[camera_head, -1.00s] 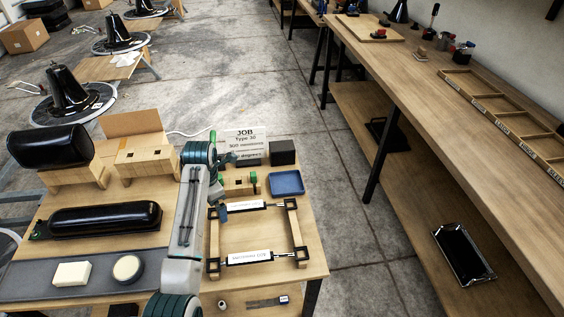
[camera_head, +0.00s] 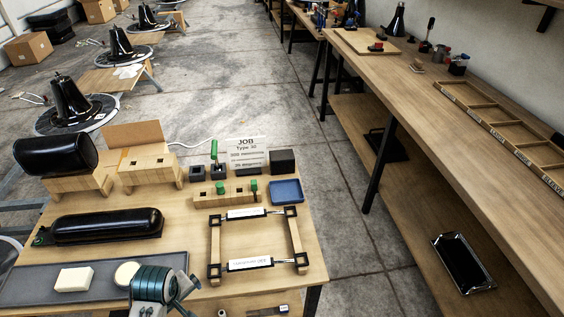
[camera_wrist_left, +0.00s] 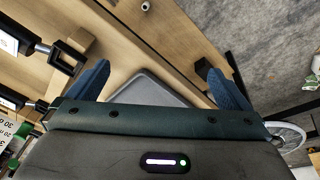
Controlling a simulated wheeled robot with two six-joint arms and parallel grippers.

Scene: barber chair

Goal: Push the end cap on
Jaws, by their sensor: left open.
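I cannot tell which piece is the end cap. A frame of two wooden rails (camera_head: 296,235) and two labelled cylinders lies on the table's right, with black square blocks (camera_head: 301,261) at its corners. One cylinder (camera_head: 248,264) is near the front, the other (camera_head: 245,213) farther back. In the left wrist view a black corner block (camera_wrist_left: 66,57) shows beside a finger, apart from it. My left gripper (camera_wrist_left: 168,84) is open and empty, its blue fingers spread above the front of the table. In the head view my left arm is low at the front edge. My right gripper is not in view.
A grey mat (camera_head: 50,288) holds a cream block (camera_head: 74,279) and a round pad (camera_head: 127,272). A black padded roll (camera_head: 107,227) lies behind. A wooden block with green pegs (camera_head: 226,193), a black cube (camera_head: 282,161) and a blue tray (camera_head: 287,191) stand beyond the frame.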

